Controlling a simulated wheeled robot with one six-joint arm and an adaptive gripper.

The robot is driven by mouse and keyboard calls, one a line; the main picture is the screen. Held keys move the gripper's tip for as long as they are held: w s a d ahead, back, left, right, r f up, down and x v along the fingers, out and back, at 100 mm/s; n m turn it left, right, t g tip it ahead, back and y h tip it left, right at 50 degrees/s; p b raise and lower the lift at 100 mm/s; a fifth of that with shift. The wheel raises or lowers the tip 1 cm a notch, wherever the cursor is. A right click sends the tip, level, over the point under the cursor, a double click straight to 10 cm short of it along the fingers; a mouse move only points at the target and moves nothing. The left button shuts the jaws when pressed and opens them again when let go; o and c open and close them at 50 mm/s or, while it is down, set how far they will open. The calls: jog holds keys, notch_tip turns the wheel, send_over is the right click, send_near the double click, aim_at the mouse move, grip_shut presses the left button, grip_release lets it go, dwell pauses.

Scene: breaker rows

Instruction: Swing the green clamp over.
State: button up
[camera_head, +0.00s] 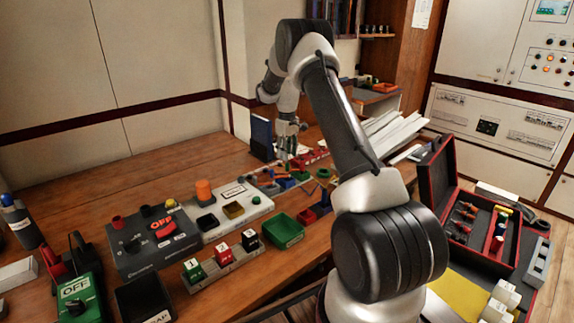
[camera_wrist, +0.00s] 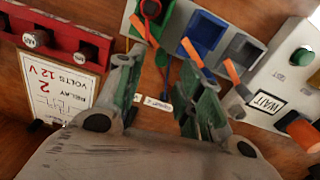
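In the wrist view a row of coloured clamp units runs along the top. In the head view my gripper (camera_head: 288,152) points down above the far part of the bench. The clamps there are small and partly hidden, and I cannot tell whether a finger touches the green one.
A red rack with a relay card (camera_wrist: 62,88) is at the left in the wrist view. A pale panel with a WAIT label (camera_wrist: 266,103) is at the right. In the head view, a green tray (camera_head: 282,232), numbered blocks (camera_head: 222,254) and a red-switch box (camera_head: 155,240) stand nearer.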

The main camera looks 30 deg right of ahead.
aim_at(287, 163)
notch_tip(287, 163, down, 6)
jog(key=shift+r, duration=0.2)
grip_shut()
